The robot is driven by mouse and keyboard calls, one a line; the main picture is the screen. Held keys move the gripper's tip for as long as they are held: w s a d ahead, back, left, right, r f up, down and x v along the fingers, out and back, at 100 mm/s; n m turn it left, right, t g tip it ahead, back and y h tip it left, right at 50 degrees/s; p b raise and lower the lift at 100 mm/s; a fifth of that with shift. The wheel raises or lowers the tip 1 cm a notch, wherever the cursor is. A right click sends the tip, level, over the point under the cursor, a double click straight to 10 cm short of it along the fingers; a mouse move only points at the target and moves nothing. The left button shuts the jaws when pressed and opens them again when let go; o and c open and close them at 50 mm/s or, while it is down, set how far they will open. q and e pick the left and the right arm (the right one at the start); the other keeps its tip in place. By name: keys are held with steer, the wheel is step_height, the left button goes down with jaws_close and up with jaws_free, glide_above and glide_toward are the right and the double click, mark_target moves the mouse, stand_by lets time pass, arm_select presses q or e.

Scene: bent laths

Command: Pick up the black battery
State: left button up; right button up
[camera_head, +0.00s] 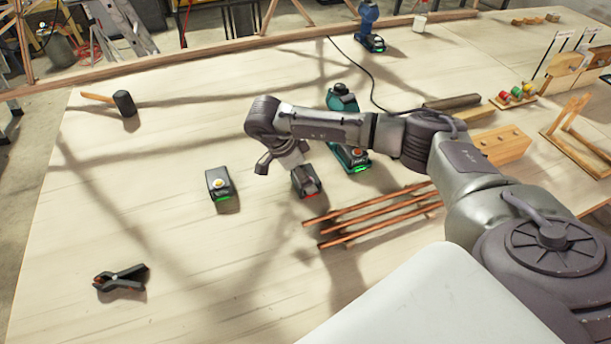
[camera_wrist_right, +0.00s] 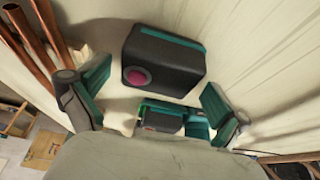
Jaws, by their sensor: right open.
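Two dark batteries stand apart on the wooden table. One battery (camera_head: 306,181) has a red button and a red light. The other battery (camera_head: 218,184), to its left, has a yellow button and a green light. My right gripper (camera_head: 282,166) is open above and just behind the red-lit battery. In the right wrist view my open right gripper (camera_wrist_right: 157,80) shows teal-padded fingers on either side. A black battery (camera_wrist_right: 165,60) with a pinkish-red button and a teal edge lies ahead of the fingertips, not held. My left gripper is not in view.
Teal equipment (camera_head: 345,155) with a green light stands behind my right arm. Several copper rods (camera_head: 375,218) lie right of the red-lit battery. A black clamp (camera_head: 120,279) and a mallet (camera_head: 124,104) lie at left. The table's left middle is clear.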

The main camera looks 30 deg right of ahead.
steer(key=shift+x, duration=0.75)
steer(key=c, duration=1.2)
steer(key=shift+w, duration=0.1)
steer(key=shift+c, duration=0.7)
steer(key=shift+r, duration=0.1)
